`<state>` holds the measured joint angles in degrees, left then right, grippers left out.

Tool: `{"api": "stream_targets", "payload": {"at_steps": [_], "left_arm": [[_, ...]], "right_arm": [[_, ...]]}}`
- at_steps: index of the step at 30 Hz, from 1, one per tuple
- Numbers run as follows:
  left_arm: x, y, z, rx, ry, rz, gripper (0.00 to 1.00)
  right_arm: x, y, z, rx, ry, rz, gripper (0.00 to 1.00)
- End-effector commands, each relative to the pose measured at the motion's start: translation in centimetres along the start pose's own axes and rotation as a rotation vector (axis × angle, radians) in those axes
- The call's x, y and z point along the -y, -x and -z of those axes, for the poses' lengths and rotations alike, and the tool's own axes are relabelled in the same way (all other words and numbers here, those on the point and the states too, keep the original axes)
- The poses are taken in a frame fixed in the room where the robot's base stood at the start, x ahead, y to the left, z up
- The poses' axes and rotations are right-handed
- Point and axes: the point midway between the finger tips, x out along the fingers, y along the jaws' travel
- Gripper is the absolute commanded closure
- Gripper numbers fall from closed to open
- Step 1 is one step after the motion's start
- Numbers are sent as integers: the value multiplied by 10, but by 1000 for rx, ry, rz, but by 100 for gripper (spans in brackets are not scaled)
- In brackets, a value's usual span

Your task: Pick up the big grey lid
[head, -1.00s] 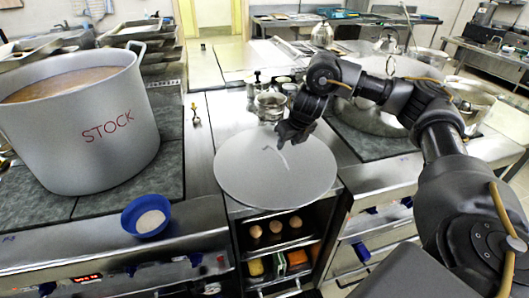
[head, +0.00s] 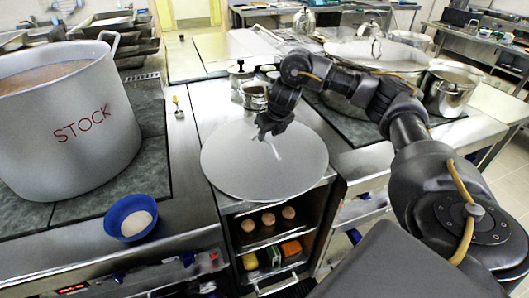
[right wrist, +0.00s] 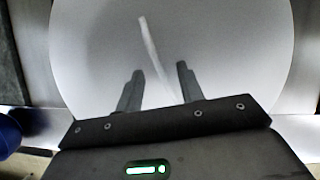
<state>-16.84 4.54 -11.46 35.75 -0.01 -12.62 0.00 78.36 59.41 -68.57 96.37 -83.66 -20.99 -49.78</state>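The big grey lid (head: 255,175) is a wide flat disc lying on the steel counter between the two stove tops. It has a pale strip-like handle (head: 272,147) near its middle. My right gripper (head: 262,137) is over the far half of the lid, close to the handle. In the right wrist view the lid (right wrist: 90,60) fills most of the picture. The two fingers of the right gripper (right wrist: 157,75) are apart there, with the handle (right wrist: 152,45) showing between and beyond them. I cannot tell their height above the handle. My left gripper is not in view.
A large stockpot (head: 75,125) marked STOCK stands at the left, with a blue bowl (head: 130,217) in front. A small steel pot (head: 254,95) stands behind the lid. Other pots (head: 450,90) stand at the right. Shelves below hold eggs (head: 268,218).

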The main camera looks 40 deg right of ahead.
Motion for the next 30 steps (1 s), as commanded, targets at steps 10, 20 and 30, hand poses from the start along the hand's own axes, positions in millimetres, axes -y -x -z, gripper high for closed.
{"api": "stream_targets", "payload": {"at_steps": [10,20,30], "left_arm": [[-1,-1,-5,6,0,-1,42],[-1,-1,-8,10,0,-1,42],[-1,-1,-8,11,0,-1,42]], "right_arm": [[-2,-45,0,-4,-1,0,62],[-2,-51,0,-1,1,0,65],[-2,-50,0,-1,1,0,100]]}}
